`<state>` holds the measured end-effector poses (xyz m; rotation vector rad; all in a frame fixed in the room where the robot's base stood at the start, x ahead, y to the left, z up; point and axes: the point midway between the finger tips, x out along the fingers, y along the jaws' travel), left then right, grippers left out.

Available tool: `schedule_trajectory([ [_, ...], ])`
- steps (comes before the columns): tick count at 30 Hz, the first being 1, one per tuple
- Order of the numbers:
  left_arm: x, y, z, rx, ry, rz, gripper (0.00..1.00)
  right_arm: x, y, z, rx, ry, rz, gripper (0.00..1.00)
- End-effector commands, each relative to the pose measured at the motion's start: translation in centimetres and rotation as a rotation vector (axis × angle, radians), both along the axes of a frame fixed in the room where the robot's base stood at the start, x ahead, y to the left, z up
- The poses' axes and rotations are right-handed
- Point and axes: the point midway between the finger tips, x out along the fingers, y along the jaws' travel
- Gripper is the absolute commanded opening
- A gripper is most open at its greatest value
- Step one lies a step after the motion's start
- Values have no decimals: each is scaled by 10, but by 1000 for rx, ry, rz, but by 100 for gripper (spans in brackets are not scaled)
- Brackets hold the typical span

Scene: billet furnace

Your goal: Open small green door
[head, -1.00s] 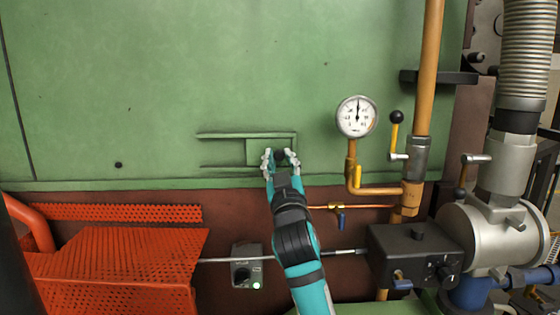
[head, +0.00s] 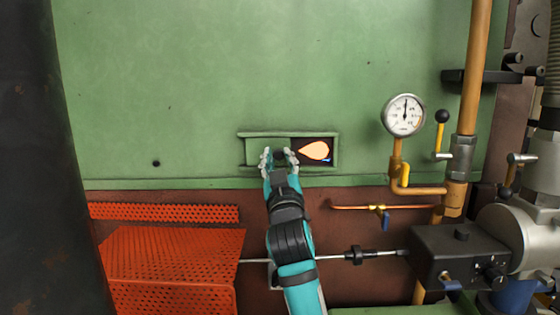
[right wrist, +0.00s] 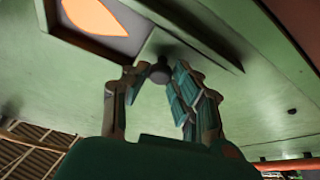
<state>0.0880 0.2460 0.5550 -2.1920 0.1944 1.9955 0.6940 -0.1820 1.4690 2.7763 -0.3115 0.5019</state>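The small green door (head: 278,143) sits between two horizontal rails in the green furnace wall, slid to the left. To its right the opening shows an orange flame (head: 315,151), also visible in the right wrist view (right wrist: 95,17). My right gripper (head: 279,157) is in front of the door. In the right wrist view the door's dark round knob (right wrist: 160,71) is between the two spread fingers (right wrist: 158,84). The left-hand finger is close to or touching the knob; a gap shows on the other side. My left gripper is not in view.
A pressure gauge (head: 404,115) and an orange pipe (head: 472,70) with valves stand to the right. A red perforated guard (head: 170,265) is below left. A thin rod (head: 330,256) runs low across. A dark column (head: 50,160) fills the left edge.

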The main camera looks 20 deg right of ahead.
Motion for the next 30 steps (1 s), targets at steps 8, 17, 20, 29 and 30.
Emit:
schedule_trajectory([
  [8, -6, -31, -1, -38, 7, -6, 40, 0, -1, 0, 1, 1, -3, 47],
  [17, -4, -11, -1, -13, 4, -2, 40, -13, 1, -7, 3, 2, -3, 47],
  [20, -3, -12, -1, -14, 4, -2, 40, -29, 5, -14, 2, 3, -2, 47],
  [29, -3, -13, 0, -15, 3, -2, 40, -65, 14, -27, 0, 2, -1, 47],
  [30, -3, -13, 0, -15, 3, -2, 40, -66, 14, -28, 0, 2, -1, 47],
])
